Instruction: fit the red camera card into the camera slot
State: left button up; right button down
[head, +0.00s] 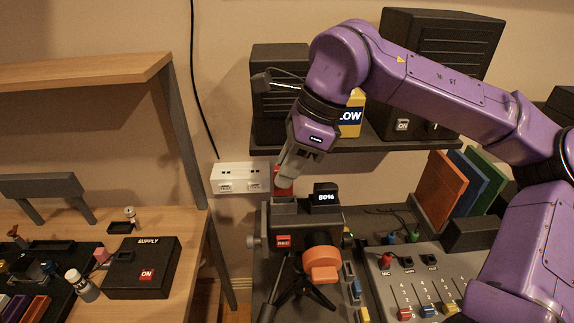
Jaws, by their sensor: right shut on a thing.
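My right gripper (287,172) is above the camera's left part, pointing down. It is shut on the red camera card (283,183), of which only a small part shows below the fingers. The card is upright or nearly so, right at the top of the grey block (284,207) on the camera. I cannot tell whether its lower edge is inside the slot. My left gripper is not in view.
A white socket strip (239,177) is on the wall just left of the camera. A shelf with dark speakers (434,62) hangs behind my right arm. A mixer panel (425,290) and coloured folders (443,186) are at right. A black supply box (142,270) sits on the wooden desk.

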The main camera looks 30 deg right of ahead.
aim_at(287, 195)
jog(key=shift+s+r, duration=0.1)
jog(key=shift+s, duration=0.05)
jog(key=shift+w, duration=0.2)
jog(key=shift+s+p, duration=0.1)
jog(key=shift+p, duration=0.3)
dwell(0.8)
jog(key=shift+f+b, duration=1.3)
jog(key=shift+f, duration=0.7)
jog(key=c, duration=0.9)
grip_release()
jog(key=shift+r, duration=0.1)
jog(key=shift+c, duration=0.2)
jog(key=shift+r, duration=0.1)
jog(key=v, duration=1)
jog(key=shift+r+b, duration=0.15)
jog(key=shift+b, duration=0.25)
